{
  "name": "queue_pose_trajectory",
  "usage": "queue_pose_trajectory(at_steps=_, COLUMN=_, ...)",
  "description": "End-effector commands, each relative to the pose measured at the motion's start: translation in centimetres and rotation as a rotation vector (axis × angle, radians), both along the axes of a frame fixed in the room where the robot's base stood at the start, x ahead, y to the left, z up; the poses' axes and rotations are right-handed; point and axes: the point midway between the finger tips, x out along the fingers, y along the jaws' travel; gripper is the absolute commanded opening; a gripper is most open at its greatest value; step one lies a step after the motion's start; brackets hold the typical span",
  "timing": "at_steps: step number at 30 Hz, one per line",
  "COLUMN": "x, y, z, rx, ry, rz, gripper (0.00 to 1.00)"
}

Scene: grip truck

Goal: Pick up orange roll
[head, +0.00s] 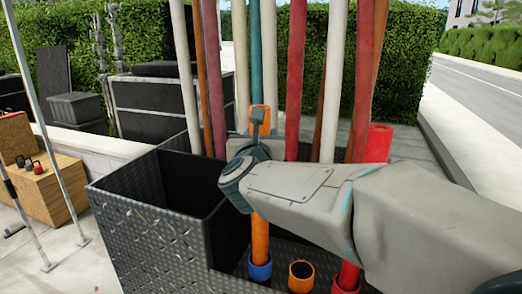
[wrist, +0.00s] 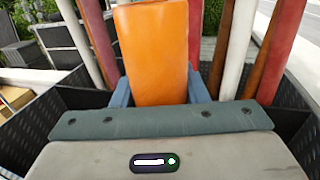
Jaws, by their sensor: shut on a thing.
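The orange roll (head: 260,238) is a long upright tube. Its top shows above my gripper (head: 252,146) and its lower length shows beneath my wrist, standing over or in a blue ring (head: 259,267) in the dark metal bin. In the wrist view the orange roll (wrist: 152,45) fills the space between the blue-grey fingers of my gripper (wrist: 158,92), one on each side. My gripper is shut on the roll near its upper end. My arm hides the roll's middle in the head view.
The dark textured metal bin (head: 150,217) has an empty-looking compartment at left. Several tall white, red, brown and teal rolls stand close behind my gripper. A short orange tube (head: 301,275) and a red roll (head: 347,276) stand at right. A wooden box (head: 50,190) is far left.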

Motion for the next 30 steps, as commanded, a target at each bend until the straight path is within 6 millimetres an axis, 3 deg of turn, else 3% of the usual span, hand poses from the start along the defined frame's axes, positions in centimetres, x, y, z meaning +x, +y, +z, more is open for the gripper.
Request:
queue_pose_trajectory(at_steps=18, x=0.0, y=0.0, z=11.9, rx=0.004, ry=-0.006, rz=0.001, gripper=0.00)
queue_pose_trajectory(at_steps=24, x=0.0, y=0.0, z=14.8, rx=0.003, ry=-0.004, rz=0.001, gripper=0.00)
queue_pose_trajectory(at_steps=30, x=0.0, y=0.0, z=16.4, rx=0.002, ry=-0.004, rz=0.001, gripper=0.00)
